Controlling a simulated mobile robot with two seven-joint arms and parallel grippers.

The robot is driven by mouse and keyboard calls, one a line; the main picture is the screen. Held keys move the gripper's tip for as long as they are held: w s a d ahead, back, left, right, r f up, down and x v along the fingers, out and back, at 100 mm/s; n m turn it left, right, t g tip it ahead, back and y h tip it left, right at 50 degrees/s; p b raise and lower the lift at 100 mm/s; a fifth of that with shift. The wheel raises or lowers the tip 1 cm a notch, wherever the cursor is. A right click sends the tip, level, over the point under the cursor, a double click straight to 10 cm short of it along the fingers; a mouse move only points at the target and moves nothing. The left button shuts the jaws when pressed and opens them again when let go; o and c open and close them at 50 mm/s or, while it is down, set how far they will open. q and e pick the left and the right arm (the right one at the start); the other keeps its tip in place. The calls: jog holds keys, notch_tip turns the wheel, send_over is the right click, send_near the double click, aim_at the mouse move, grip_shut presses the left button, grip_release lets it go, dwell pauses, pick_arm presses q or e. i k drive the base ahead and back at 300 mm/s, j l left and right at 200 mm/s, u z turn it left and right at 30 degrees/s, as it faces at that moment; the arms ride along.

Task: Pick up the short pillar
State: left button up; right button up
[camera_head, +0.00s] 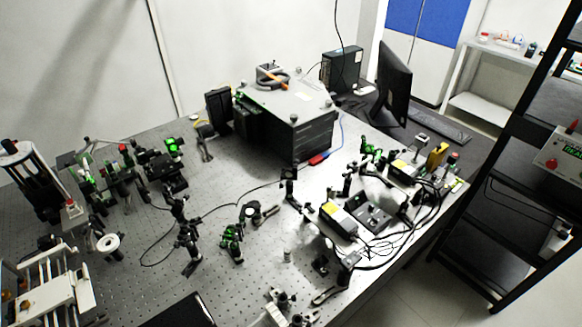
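A short silver pillar (287,255) stands upright on the perforated optical bench (180,265), near the front centre. It is small in the head view, and nothing touches it that I can make out. No gripper of mine can be recognised in this view, so neither gripper's opening shows.
Green-marked optic mounts (231,240) stand left of the pillar, and a dark mount (325,260) stands close on its right. A large dark box (295,125) sits behind. Cables and a yellow-labelled module (338,220) crowd the right. Bare bench lies to the pillar's front left.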

aim_at(286, 257)
jog(key=i+l+u, duration=0.25)
jog(key=k+l+u, duration=0.2)
jog(key=l, duration=0.15)
jog(key=l+u, duration=0.4)
jog(key=l, duration=0.2)
jog(key=l+u, duration=0.4)
jog(key=l, duration=0.25)
jog(key=k, duration=0.05)
